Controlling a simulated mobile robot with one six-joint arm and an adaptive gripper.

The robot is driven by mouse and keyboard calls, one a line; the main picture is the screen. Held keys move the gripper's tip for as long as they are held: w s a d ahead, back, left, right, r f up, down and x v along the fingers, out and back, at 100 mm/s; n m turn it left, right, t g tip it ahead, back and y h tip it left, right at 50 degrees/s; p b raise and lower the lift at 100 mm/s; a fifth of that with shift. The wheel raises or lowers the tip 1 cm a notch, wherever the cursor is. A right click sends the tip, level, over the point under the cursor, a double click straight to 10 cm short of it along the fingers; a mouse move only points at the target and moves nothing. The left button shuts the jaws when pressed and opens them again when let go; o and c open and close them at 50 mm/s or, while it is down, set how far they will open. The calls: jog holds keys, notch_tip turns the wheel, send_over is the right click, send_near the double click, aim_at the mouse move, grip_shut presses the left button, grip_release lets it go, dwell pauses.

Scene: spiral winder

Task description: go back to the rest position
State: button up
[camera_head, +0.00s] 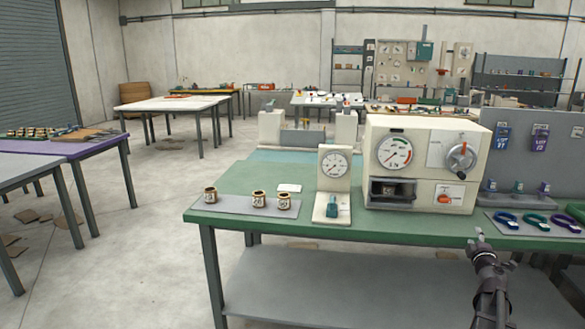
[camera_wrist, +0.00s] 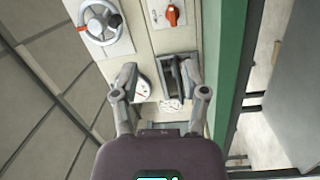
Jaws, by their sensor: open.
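My gripper (camera_wrist: 161,82) is open and empty in the wrist view, its two fingers spread apart. In the head view my gripper (camera_head: 479,238) shows at the lower right, at the front edge of the green bench (camera_head: 262,178). The cream machine (camera_head: 376,134) stands on that bench with a round dial, a handwheel (camera_head: 461,158) and an orange switch (camera_head: 444,198). In the wrist view the handwheel (camera_wrist: 99,22) and the orange switch (camera_wrist: 173,15) appear beyond the fingers. A small dark part sits in the machine's front opening (camera_head: 393,190); its details are unclear.
Three small labelled pots (camera_head: 258,199) stand on a grey mat at the bench's left. A dial gauge stand (camera_head: 333,176) is beside the machine. Blue, green and purple rings (camera_head: 536,220) lie at the right. Open floor (camera_head: 120,240) lies left of the bench.

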jog(key=s+a+f+m+g, duration=0.3)
jog(key=a+f+m+g, duration=0.3)
jog(key=a, duration=0.6)
jog(key=s+a+f+m+g, duration=0.3)
jog(key=a+f+m+g, duration=0.3)
jog(key=a, duration=0.6)
jog(key=s+a+f+g+y, duration=0.35)
jog(key=s+a, duration=0.35)
jog(key=a, duration=0.4)
jog(key=s+a+f+g+y, duration=0.2)
jog(key=s+a+f+y, duration=0.15)
jog(key=s+a, duration=0.6)
jog(key=w+a+r+p, duration=0.2)
jog(key=w+r+p, duration=0.1)
jog(key=r+p, duration=1.4)
jog(key=shift+p, duration=0.3)
jog(key=shift+w, duration=0.1)
jog(key=shift+c, duration=0.2)
